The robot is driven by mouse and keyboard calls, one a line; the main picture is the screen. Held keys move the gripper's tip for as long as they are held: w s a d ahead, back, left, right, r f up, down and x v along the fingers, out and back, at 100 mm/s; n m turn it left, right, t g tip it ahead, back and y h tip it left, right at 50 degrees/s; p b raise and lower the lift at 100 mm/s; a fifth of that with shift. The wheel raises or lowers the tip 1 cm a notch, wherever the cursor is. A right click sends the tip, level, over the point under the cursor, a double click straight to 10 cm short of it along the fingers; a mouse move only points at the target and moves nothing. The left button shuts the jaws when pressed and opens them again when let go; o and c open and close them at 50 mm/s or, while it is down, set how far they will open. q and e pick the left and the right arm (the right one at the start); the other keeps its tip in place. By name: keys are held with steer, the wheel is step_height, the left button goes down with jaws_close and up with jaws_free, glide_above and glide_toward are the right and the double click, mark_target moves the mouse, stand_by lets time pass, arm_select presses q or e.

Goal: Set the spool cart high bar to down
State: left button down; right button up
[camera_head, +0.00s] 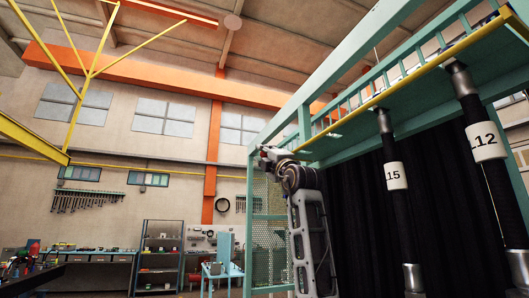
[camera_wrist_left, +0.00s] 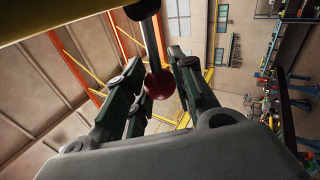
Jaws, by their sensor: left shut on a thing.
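A long yellow bar (camera_head: 400,82) runs along the upper edge of the teal frame, sloping in the picture from upper right to my left gripper (camera_head: 270,155). In the left wrist view, a yellow beam (camera_wrist_left: 50,15) crosses the top left corner. A metal rod (camera_wrist_left: 151,45) beside it ends in a dark red ball knob (camera_wrist_left: 160,84). My left gripper's fingers stand on both sides of the rod and knob, shut on the knob. The exact finger contact is partly hidden. My right gripper is in neither view.
The teal frame (camera_head: 300,105) stands at right, with a dark curtain below. Thick black hoses labelled 15 (camera_head: 394,176) and 12 (camera_head: 482,141) hang there. A mesh panel (camera_head: 268,235) is beside my left arm. Shelving (camera_head: 158,258) and benches stand far back.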

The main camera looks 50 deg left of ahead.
arm_select(q)
steer(key=shift+f, duration=0.25)
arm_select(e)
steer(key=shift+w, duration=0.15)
arm_select(q)
steer(key=shift+w+f, duration=0.1)
steer(key=c, duration=1.6)
jaws_free()
steer(key=o, duration=0.5)
steer(key=shift+c, duration=0.2)
steer(key=shift+d, duration=0.2)
steer(key=shift+d+f, duration=0.3)
steer(key=shift+d, duration=0.15)
steer(key=s+d, duration=0.2)
steer(key=d, duration=1.1)
steer(key=shift+s+f, duration=0.2)
steer(key=shift+f, duration=0.2)
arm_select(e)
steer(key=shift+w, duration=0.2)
